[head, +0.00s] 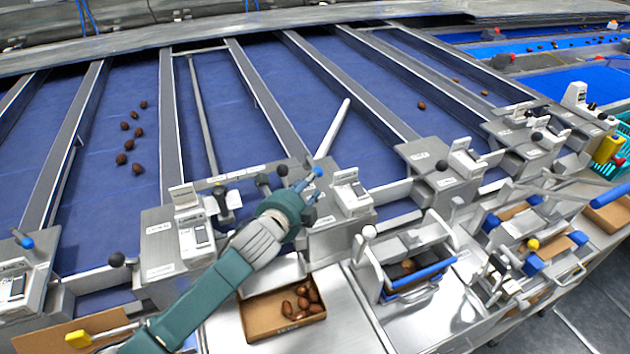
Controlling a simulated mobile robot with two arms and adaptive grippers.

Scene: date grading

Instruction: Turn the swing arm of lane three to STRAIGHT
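A white swing arm (332,128) slants up and to the right across a blue lane belt, from a grey control housing (345,207). Lane labels are too small to read, so I cannot tell which is lane three. My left gripper (309,192) is over the left side of that housing, by a small blue knob (318,171) near the swing arm's lower end. Whether its fingers touch or hold the knob is unclear. Another arm (203,112) lies lengthwise along the lane to the left. My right gripper is not in view.
Metal dividers (268,100) separate the blue lanes. Housings with black knobs (442,165) line the front. Brown dates (137,168) lie on a left lane. A cardboard box (262,321) of dates sits below my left arm, beside a blue-handled bin (420,280).

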